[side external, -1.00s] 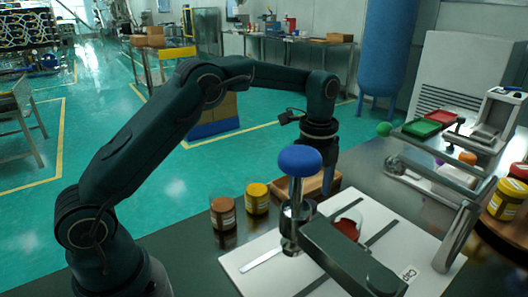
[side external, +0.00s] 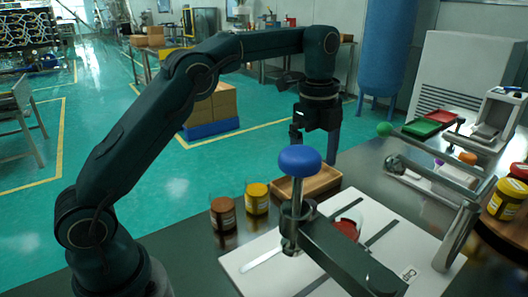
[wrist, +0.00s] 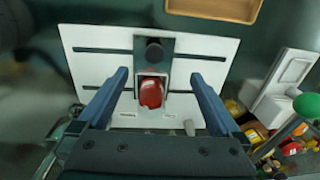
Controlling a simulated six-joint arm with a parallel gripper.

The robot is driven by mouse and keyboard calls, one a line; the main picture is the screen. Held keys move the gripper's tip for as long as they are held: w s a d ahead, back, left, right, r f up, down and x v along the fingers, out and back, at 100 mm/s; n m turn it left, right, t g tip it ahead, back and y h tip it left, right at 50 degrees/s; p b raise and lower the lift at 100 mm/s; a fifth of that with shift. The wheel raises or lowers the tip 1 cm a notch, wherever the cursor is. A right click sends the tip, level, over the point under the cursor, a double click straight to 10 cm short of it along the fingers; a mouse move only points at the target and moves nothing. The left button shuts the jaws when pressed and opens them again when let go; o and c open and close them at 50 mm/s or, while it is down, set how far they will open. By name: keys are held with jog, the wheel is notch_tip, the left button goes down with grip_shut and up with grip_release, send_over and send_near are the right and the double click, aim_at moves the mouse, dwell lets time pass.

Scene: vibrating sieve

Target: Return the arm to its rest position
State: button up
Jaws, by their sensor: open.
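My gripper (side external: 314,148) hangs pointing down, raised above the wooden tray and behind the blue knob (side external: 299,159) in the side view. Its two fingers are spread with nothing between them; the knob may hide part of the left finger. In the wrist view my gripper (wrist: 160,78) is open, with the white plate (wrist: 88,42) and a red-filled cup (wrist: 151,94) below it. In the side view the cup (side external: 347,228) stands on the white plate (side external: 245,258), beside the metal post and dark arm of the sieve stand (side external: 345,255).
A brown jar (side external: 223,214) and a yellow jar (side external: 257,199) stand left of the plate. A metal frame (side external: 458,235) with a green ball (side external: 384,129) stands right. The air around my gripper looks clear.

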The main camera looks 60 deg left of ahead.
jog(key=s+r+n+t, duration=0.3)
jog(key=s+r+n, duration=0.2)
jog(key=s+r, duration=0.6)
jog(key=s+f+n+t, duration=0.1)
jog(key=s+f+n, duration=0.9)
jog(key=n, duration=0.3)
jog(key=shift+s+t, duration=0.25)
jog(key=shift+t, duration=0.15)
jog(key=shift+w, duration=0.1)
